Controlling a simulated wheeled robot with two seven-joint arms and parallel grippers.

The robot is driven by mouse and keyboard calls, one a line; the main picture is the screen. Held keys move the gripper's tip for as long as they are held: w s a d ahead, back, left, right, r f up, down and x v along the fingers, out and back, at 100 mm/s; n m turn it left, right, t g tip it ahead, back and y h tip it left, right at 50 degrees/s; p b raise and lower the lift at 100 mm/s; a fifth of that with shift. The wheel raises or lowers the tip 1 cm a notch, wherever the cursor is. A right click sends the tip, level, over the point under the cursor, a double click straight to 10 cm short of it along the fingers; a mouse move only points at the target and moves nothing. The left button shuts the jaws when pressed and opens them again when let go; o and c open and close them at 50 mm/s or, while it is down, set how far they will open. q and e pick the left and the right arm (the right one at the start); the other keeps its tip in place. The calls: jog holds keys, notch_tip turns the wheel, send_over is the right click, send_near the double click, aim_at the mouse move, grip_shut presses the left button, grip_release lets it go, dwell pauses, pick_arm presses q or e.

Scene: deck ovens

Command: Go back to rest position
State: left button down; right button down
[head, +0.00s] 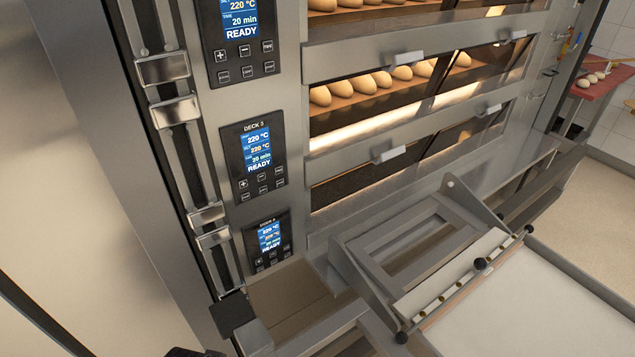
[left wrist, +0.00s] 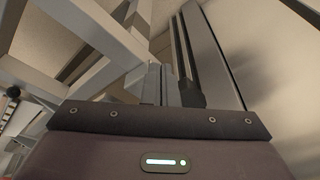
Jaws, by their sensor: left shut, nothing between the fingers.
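My left gripper (left wrist: 162,85) shows in the left wrist view beyond its dark housing. Its slim grey fingers are together with nothing visible between them. Behind it are grey frame bars and a long dark rail. In the head view I cannot make out the left gripper; only a small dark shape shows at the bottom edge. My right gripper is in neither view.
The deck oven (head: 350,50) fills the head view's middle, with bread behind glass and control panels (head: 255,155) reading READY. A metal loader frame (head: 400,240) with a white bed (head: 540,310) stands in front. A red board (head: 600,85) with rolls is at right.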

pick_arm(q)
jog(key=s+a+f, duration=0.1)
jog(key=s+f, duration=0.3)
jog(key=f, duration=0.6)
jog(key=s+f+g, duration=0.1)
jog(key=s+f, duration=0.3)
jog(key=f, duration=0.6)
jog(key=s+a+f, duration=0.1)
jog(key=s+f, duration=0.3)
jog(key=f, duration=0.7)
jog(key=s+a+f, duration=0.1)
jog(key=s+f, duration=0.2)
jog(key=s, duration=0.2)
jog(key=s+a+f+g, duration=0.1)
jog(key=s+f, duration=0.2)
jog(key=s, duration=0.3)
jog(key=shift+s+f, duration=0.25)
jog(key=shift+f, duration=0.05)
